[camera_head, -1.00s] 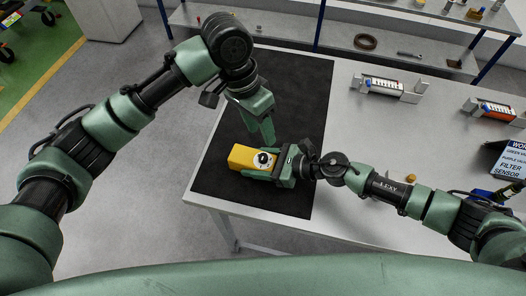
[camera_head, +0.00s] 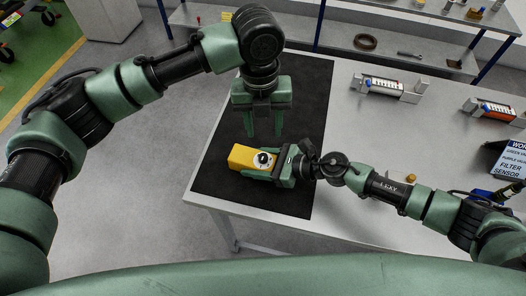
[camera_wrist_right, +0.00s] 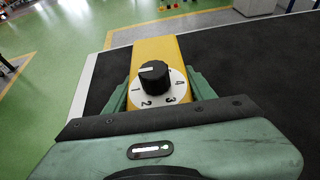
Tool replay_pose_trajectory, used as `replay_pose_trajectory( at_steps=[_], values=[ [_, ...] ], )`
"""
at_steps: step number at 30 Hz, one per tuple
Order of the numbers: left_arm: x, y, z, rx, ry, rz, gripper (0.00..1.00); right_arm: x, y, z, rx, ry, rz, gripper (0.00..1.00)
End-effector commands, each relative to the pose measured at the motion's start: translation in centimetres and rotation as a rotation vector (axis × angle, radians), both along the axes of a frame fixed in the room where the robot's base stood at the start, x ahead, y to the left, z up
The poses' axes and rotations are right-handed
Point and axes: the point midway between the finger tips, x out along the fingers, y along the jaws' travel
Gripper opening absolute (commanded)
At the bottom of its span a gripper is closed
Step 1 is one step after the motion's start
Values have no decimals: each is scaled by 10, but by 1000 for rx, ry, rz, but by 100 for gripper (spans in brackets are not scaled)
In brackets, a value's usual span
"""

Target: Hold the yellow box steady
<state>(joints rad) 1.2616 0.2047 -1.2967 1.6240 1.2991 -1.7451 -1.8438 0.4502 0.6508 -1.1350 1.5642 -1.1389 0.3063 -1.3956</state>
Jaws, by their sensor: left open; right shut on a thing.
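The yellow box (camera_head: 243,157) lies on the black mat (camera_head: 300,95) near the table's left front corner. A white dial face with numbers and a black knob (camera_head: 263,159) are on its top. My right gripper (camera_head: 268,164) is shut on the box from the right. In the right wrist view the fingers (camera_wrist_right: 160,90) stand on both sides of the yellow box (camera_wrist_right: 158,48), and the knob (camera_wrist_right: 154,74) is between them. My left gripper (camera_head: 264,132) is open and empty, pointing down, just behind and above the box.
Two holders with cylinders, one white (camera_head: 381,86) and one red (camera_head: 495,111), stand on the table at the right. A sign (camera_head: 511,160) and a small orange knob (camera_head: 410,178) are nearer. A shelf (camera_head: 400,45) runs behind.

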Motion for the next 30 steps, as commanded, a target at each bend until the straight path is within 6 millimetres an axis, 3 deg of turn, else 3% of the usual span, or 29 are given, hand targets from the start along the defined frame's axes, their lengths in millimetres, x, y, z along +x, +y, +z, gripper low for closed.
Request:
replay_pose_trajectory(
  at_steps=[6,14,19,30],
  values=[
    [2,1,2,29,-23,-368,45,0,0,0,-1,1,0,0],
    [2,2,-2,41,-27,-537,45,0,0,0,-1,1,0,0],
    [1,2,-24,41,-26,-542,45,0,0,-1,-1,1,0,0],
    [1,2,-95,41,-25,-539,45,0,0,0,-1,1,0,0]
  ],
)
